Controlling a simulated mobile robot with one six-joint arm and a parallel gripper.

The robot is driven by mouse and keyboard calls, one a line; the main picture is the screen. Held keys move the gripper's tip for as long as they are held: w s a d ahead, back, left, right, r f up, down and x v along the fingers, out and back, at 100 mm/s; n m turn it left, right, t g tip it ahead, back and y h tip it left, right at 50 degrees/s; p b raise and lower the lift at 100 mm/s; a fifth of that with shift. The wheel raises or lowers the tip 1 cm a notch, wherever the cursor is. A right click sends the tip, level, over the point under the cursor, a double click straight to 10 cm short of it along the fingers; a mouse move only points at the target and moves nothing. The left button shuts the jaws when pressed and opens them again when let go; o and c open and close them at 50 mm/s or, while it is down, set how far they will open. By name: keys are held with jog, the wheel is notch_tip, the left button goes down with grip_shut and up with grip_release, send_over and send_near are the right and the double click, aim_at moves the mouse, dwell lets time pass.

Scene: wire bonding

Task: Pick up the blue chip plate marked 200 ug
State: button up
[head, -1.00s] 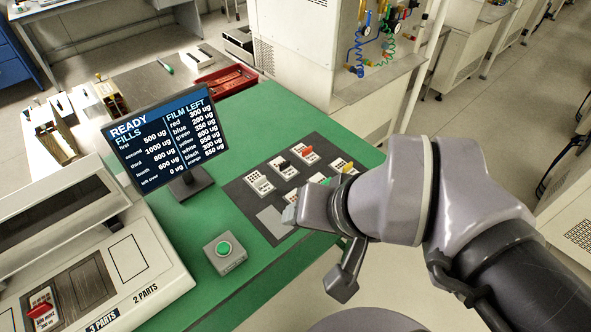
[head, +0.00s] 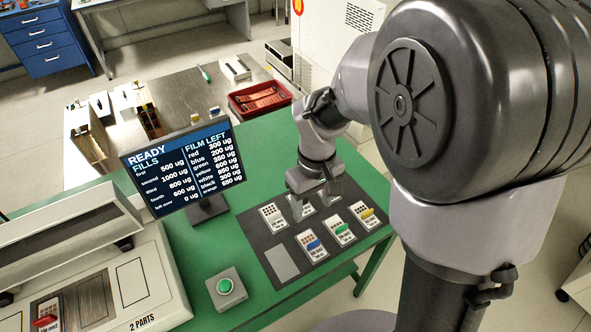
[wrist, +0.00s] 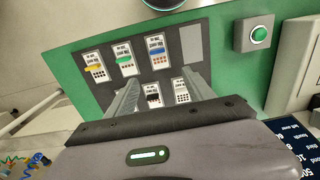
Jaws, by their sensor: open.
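The blue chip plate (head: 312,246) is a small white card with a blue tab, on the dark mat (head: 262,250) on the green table. In the wrist view, the blue plate (wrist: 158,51) lies beyond my fingertips, between the green plate and a bare grey patch. Its small print is too small to read. My gripper (head: 309,208) is open and points down over the mat's far row in the head view. In the wrist view, my gripper (wrist: 162,78) has nothing between its fingers. Its fingers partly hide the far-row plates.
Beside the blue plate sit a green plate (head: 342,233) and a yellow plate (head: 366,215). A white plate (head: 271,215) lies in the far row. A monitor (head: 182,165) and a green button box (head: 226,289) stand left of the mat.

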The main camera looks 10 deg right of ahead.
jog(key=b, duration=0.4)
send_over(314, 243)
jog(key=w, duration=0.1)
jog(key=f, duration=1)
jog(key=shift+a+f, duration=0.35)
jog(key=f+b, duration=0.2)
jog(key=f, duration=0.1)
jog(key=s+f+b, duration=0.1)
jog(key=f, duration=0.1)
jog(key=shift+d+f, duration=0.1)
jog(key=shift+d, duration=0.25)
jog(key=shift+w+f, duration=0.1)
jog(key=shift+w, duration=0.05)
jog(key=shift+c, duration=0.9)
grip_shut()
jog(key=shift+r, duration=0.25)
